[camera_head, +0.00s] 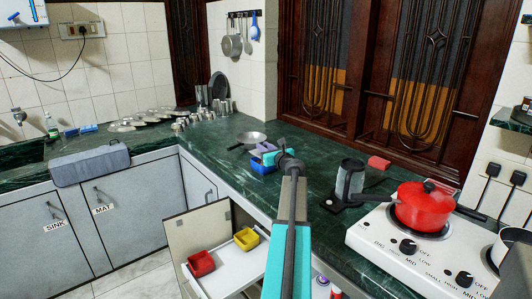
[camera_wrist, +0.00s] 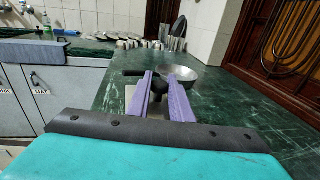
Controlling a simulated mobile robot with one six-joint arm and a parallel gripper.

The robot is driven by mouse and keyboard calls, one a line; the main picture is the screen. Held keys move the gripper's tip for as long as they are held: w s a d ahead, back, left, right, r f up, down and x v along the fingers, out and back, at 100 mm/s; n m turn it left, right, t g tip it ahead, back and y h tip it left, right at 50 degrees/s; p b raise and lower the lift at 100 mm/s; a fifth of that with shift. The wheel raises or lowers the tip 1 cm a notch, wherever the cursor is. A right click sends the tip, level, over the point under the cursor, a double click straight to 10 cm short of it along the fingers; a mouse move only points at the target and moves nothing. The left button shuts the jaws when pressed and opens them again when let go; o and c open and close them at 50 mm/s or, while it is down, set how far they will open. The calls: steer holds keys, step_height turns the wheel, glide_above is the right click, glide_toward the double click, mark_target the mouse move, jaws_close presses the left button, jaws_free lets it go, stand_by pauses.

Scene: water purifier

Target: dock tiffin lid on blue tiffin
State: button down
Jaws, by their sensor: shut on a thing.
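The blue tiffin (camera_head: 262,167) sits on the green counter in the head view, just below my gripper. My gripper (camera_head: 264,147) is over it. In the wrist view its two purple fingers (camera_wrist: 160,88) point forward, shut on a dark, knob-like part of what appears to be the tiffin lid (camera_wrist: 131,95). A pale part of the lid shows below and between the fingers. The lid's underside is hidden, and I cannot tell whether it touches the tiffin.
A steel pan (camera_head: 252,138) is just behind the tiffin. Red (camera_head: 201,263) and yellow (camera_head: 246,239) containers sit in the open drawer below. A black-based grinder (camera_head: 349,180) and a stove with a red pot (camera_head: 424,205) stand to the right. The back-left counter holds steel cups.

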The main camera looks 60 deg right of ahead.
steer(key=shift+w+d, duration=0.2)
steer(key=shift+d, duration=0.35)
steer(key=shift+w+d, duration=0.25)
steer(key=shift+d, duration=0.25)
steer(key=shift+a+f, duration=0.1)
steer(key=shift+f, duration=1.75)
steer(key=shift+f, duration=0.15)
steer(key=c, duration=1.6)
jaws_free()
